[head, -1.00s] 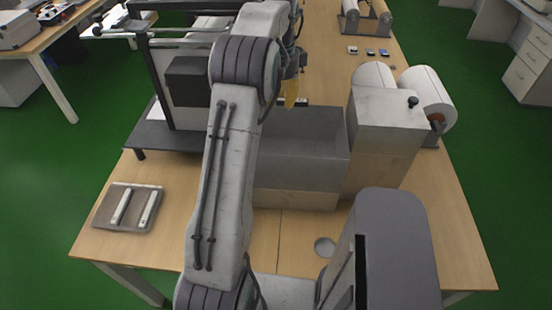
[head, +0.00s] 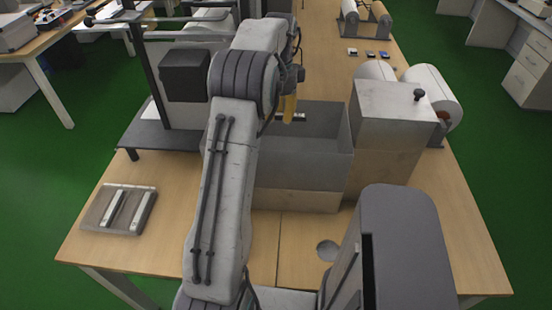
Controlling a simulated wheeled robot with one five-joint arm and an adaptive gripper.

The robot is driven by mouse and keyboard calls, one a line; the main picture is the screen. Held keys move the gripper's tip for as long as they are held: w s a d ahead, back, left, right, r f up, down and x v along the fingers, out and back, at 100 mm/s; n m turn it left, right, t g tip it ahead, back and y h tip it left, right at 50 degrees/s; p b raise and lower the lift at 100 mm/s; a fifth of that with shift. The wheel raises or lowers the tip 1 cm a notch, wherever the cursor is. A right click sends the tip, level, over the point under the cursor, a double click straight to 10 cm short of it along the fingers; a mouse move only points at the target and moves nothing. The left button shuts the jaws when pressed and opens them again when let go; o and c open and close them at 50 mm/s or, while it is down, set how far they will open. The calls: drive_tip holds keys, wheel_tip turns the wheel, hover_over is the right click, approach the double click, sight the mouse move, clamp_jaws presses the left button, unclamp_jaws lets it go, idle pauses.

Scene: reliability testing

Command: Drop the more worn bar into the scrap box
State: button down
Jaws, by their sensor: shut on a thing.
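My gripper (head: 289,107), with yellow fingers, is at the far side of my arm, over the opening of a grey open-topped box (head: 318,170). It is shut on a short bar (head: 299,117) with a dark and pale surface. The bar lies crosswise and shows on either side of the fingers, its middle hidden by them. My arm hides the left part of the box. Two pale bars, a left one (head: 114,209) and a right one (head: 143,212), lie in a shallow grey tray (head: 92,217) at the table's left. Wear on the bars is too small to judge.
A tall grey block with a black knob (head: 395,120) stands right of the box, with white rolls (head: 430,85) behind it. A dark-framed machine (head: 160,135) stands left of my arm. The wooden table (head: 430,210) is clear at front right.

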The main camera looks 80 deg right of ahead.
drive_tip(key=shift+f+b, duration=0.95)
drive_tip(key=shift+f, duration=0.35)
drive_tip(key=c, duration=0.9)
unclamp_jaws()
drive_tip(key=r, duration=1)
drive_tip(key=shift+d+r, duration=0.2)
drive_tip(key=shift+r, duration=0.1)
drive_tip(key=shift+a+r, duration=0.15)
drive_tip(key=shift+r, duration=0.35)
drive_tip(key=shift+a+r, duration=0.1)
drive_tip(key=shift+r, duration=0.1)
